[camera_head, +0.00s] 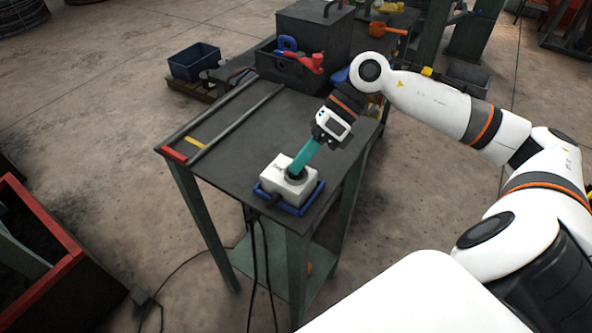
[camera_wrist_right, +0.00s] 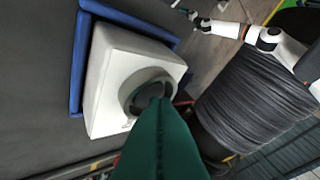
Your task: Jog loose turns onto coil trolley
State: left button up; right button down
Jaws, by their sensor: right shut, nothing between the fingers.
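A white control box (camera_head: 286,185) with a round dark button on top sits in a shallow blue tray (camera_head: 311,198) at the table's near corner. My right gripper (camera_head: 297,172), with teal fingers, is shut and empty, pointing down at the button. In the right wrist view its fingertips (camera_wrist_right: 158,103) overlap the dark button of the white box (camera_wrist_right: 105,75); I cannot tell if they press it. A large dark wound coil (camera_wrist_right: 255,100) stands beyond the box there. My left gripper (camera_wrist_right: 190,14) looks small at the top of that view, its jaws unclear.
The dark steel table (camera_head: 235,125) carries a long bar (camera_head: 235,122) and a red-ended edge strip (camera_head: 174,154). A dark bin with red and blue tools (camera_head: 290,66) stands at the back. Cables hang below the near corner. A red-rimmed crate (camera_head: 45,285) is at lower left.

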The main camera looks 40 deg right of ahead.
aim_at(301, 173)
jog(key=shift+r, duration=0.6)
jog(key=shift+r, duration=0.1)
notch_tip(301, 173, up, 5)
jog(key=p, duration=0.3)
dwell(1.0)
